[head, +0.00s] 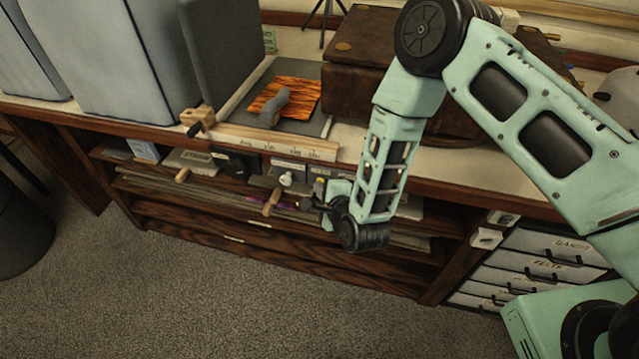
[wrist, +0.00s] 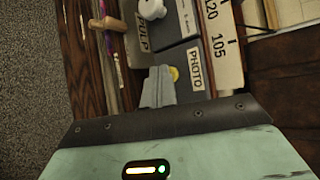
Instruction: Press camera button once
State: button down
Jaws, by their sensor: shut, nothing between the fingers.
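In the wrist view a dark grey panel carries a white label reading PHOTO (wrist: 195,69). A small round yellow button (wrist: 174,73) sits beside that label, partly hidden behind my fingers. My gripper (wrist: 160,72) is shut and empty, with its grey fingertips over or just in front of the button's edge. I cannot tell whether they touch it.
A white knob (wrist: 151,9) by a PULP label is close to my fingers. A numbered ruler strip (head: 275,143) runs along the bench edge. A tray with an orange marbled sheet (head: 300,95) and a brown case (head: 345,75) stand on top. Labelled drawers (head: 540,262) are at right.

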jog(key=shift+s+a, duration=0.3)
jog(key=shift+s, duration=0.6)
jog(key=shift+s+a, duration=0.3)
jog(key=shift+s, duration=0.5)
jog(key=shift+s+a, duration=0.25)
jog(key=shift+s, duration=0.5)
jog(key=shift+s+a, duration=0.3)
jog(key=shift+s, duration=0.5)
